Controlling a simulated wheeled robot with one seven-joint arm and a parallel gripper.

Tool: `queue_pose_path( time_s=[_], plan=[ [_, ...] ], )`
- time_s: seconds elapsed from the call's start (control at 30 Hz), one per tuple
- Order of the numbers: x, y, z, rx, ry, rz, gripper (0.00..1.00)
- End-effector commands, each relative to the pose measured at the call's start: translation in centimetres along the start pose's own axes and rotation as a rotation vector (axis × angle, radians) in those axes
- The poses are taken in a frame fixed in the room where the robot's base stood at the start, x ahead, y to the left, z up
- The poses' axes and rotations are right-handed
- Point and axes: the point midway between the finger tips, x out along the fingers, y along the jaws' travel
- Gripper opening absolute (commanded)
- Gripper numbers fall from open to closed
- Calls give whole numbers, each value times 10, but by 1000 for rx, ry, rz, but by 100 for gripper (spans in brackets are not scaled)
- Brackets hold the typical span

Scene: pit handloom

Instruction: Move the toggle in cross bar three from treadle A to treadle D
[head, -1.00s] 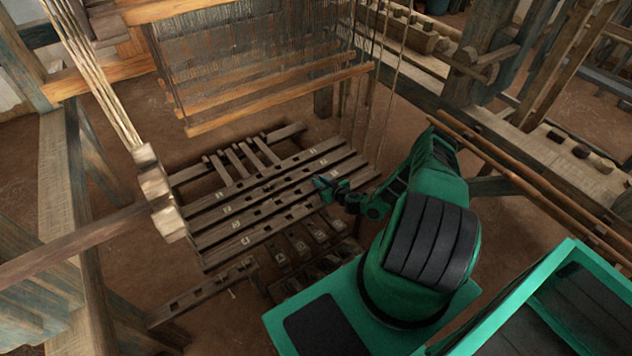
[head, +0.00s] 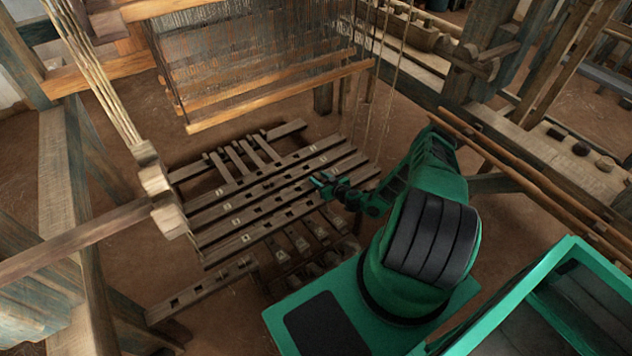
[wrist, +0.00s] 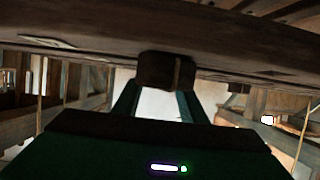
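Several dark slotted cross bars (head: 262,205) run slantwise under the loom. Several treadles (head: 302,246) with small pale marked plates show at their front edge; I cannot read the letters. My gripper (head: 322,179) is at the right part of the bars. In the wrist view its two teal fingers (wrist: 160,100) stand apart, with a dark block (wrist: 163,72), probably the toggle, at their tips under a wooden bar (wrist: 245,68). A pale line runs down the block. Whether the fingers press on the block is not clear. Which bar this is cannot be told.
A loom frame with hanging threads and an orange-brown beam (head: 280,98) stands behind the bars. Cords (head: 388,105) hang just behind my arm. A separate slotted bar (head: 203,290) lies at front left.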

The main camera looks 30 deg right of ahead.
Motion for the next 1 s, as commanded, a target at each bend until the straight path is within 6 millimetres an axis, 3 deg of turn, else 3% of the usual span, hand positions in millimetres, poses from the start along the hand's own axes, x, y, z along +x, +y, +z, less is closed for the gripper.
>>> queue_pose_path(
  time_s=[0.27, 0.7, 1.0],
  plan=[
    [-16, 0, 0, 0, -2, 0, 38],
    [-92, 0, 1, 2, -2, 0, 38],
    [-108, 0, 1, 0, -1, 0, 38]
  ],
)
